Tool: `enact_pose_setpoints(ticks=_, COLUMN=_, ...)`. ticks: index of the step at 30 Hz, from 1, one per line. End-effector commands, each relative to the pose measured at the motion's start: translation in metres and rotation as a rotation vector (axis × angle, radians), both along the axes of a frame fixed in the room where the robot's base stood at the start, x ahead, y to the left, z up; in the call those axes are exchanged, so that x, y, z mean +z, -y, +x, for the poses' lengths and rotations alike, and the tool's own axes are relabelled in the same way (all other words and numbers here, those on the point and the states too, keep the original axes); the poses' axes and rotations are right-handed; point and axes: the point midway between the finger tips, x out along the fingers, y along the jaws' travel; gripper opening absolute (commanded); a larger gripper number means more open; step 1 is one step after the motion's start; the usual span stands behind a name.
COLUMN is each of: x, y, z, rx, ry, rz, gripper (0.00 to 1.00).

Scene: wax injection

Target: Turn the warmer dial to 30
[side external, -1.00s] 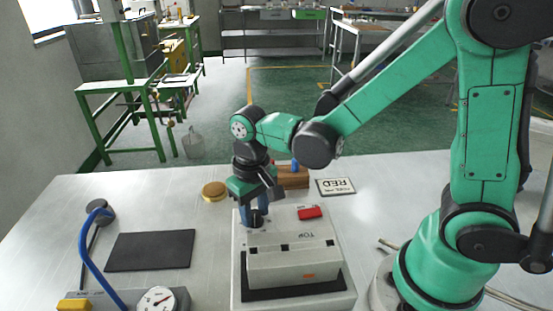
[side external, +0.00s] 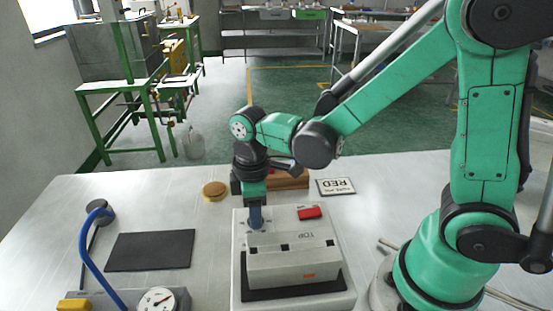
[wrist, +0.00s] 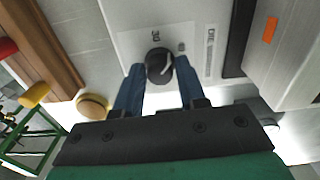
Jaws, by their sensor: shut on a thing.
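The warmer dial (wrist: 159,65) is a round black knob with a white pointer mark, on the pale top of the warmer (side external: 239,280). My gripper (wrist: 159,66) points down with one blue finger on each side of the dial and is shut on it. The side external view shows my gripper (side external: 256,222) at the warmer's back left corner, its fingers largely in line and hiding the dial.
A block marked TOP (side external: 295,262) and a red piece (side external: 310,212) sit on the warmer to the right of my gripper. A brass disc (side external: 215,191), a wooden block (side external: 290,181) and a RED card (side external: 336,186) lie behind. A black mat (side external: 150,251) lies left.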

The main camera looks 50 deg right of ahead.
Motion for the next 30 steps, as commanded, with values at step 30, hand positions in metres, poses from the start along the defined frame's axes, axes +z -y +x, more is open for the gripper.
enact_pose_setpoints(ticks=30, x=0.0000, y=0.0001, z=-0.0001, rx=0.733, ry=0.000, rz=0.000, gripper=0.00)
